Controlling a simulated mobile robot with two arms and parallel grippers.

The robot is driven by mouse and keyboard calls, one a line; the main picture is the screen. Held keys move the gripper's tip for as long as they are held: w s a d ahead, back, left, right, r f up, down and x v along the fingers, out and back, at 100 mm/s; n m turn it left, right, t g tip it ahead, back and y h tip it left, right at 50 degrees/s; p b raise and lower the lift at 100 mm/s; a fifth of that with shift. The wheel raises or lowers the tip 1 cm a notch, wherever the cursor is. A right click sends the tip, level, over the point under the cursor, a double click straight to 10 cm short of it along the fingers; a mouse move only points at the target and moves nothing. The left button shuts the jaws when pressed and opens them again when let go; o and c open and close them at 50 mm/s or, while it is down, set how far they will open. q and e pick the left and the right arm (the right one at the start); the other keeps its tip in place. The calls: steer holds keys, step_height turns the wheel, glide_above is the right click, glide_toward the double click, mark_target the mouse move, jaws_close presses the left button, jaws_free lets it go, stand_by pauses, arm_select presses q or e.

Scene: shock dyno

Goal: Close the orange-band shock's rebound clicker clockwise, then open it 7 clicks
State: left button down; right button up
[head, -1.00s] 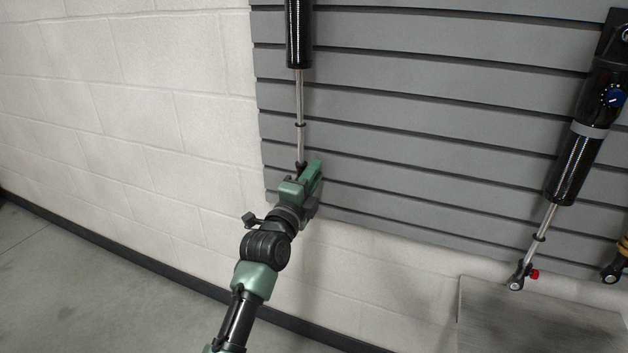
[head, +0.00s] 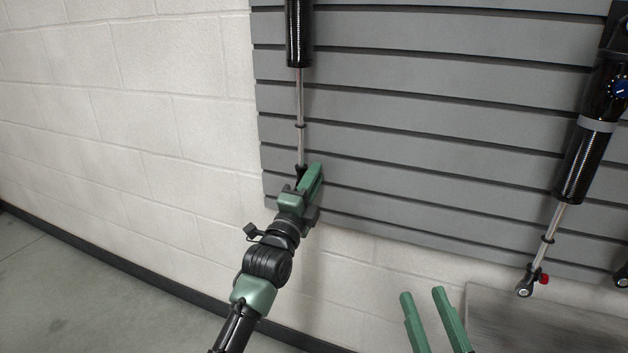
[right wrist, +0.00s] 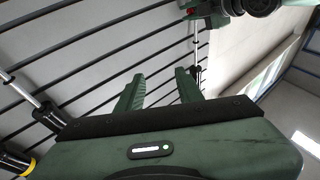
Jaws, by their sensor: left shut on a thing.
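A black shock (head: 299,35) hangs at the upper left of the grey slatted panel, its thin silver rod (head: 300,105) pointing down. No orange band shows on its visible part. My left gripper (head: 312,178) is shut on the shock's lower end and hides most of it. In the right wrist view my left gripper (right wrist: 214,12) shows at the top, with a small red part (right wrist: 190,10) beside it. My right gripper (head: 423,293) is open and empty, below and to the right of my left gripper; its spread fingers also show in the right wrist view (right wrist: 160,76).
Another black shock (head: 585,160) with a grey band, blue knob and red knob (head: 544,280) hangs at the right. Part of a further shock shows at the right edge. A grey metal surface (head: 540,325) lies at the lower right. A pale block wall (head: 150,110) is at left.

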arm_select(q)
steer(key=c, duration=1.3)
jaws_free()
steer(key=shift+s+a+f, duration=0.1)
steer(key=shift+s+f, duration=0.05)
steer(key=shift+s, duration=0.15)
steer(key=p+v, duration=0.2)
steer(key=v, duration=0.5)
arm_select(e)
step_height(320, 180, down, 9)
steer(key=d+g+h, duration=0.1)
steer(key=g, duration=0.4)
steer(key=shift+w+h, duration=0.2)
steer(key=shift+h, duration=0.1)
arm_select(q)
steer(key=shift+s+f, duration=0.1)
arm_select(e)
steer(key=shift+d, duration=0.1)
